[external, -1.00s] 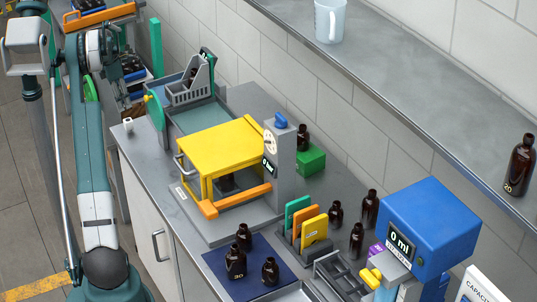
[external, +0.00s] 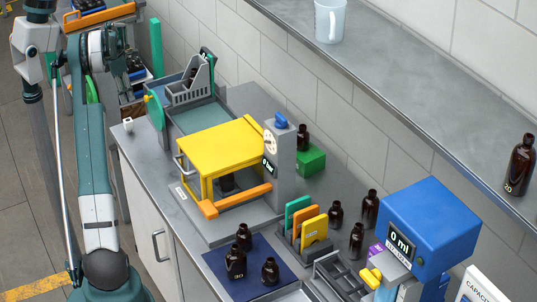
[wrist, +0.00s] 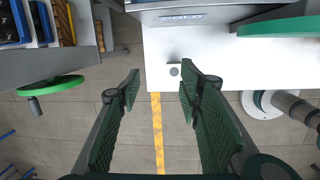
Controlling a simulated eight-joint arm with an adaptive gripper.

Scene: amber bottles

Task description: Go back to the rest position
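My gripper (wrist: 160,90) is open and empty in the wrist view, with its two green ribbed fingers wide apart. Between and below them I see grey floor tiles and a yellow floor line (wrist: 157,130). In the external view my arm rises along the left side, folded upright beside the bench (external: 145,165). The fingers cannot be made out there. Several amber bottles stand on the bench, including a group on the dark blue mat (external: 215,262). Another amber bottle (external: 521,165) stands on the upper shelf.
A yellow-topped box machine (external: 220,145), a blue dispenser (external: 432,222) reading 0 ml and coloured upright plates (external: 313,230) occupy the bench. A white jug (external: 329,20) stands on the shelf (external: 420,90). A green wheel (wrist: 50,88) shows left in the wrist view.

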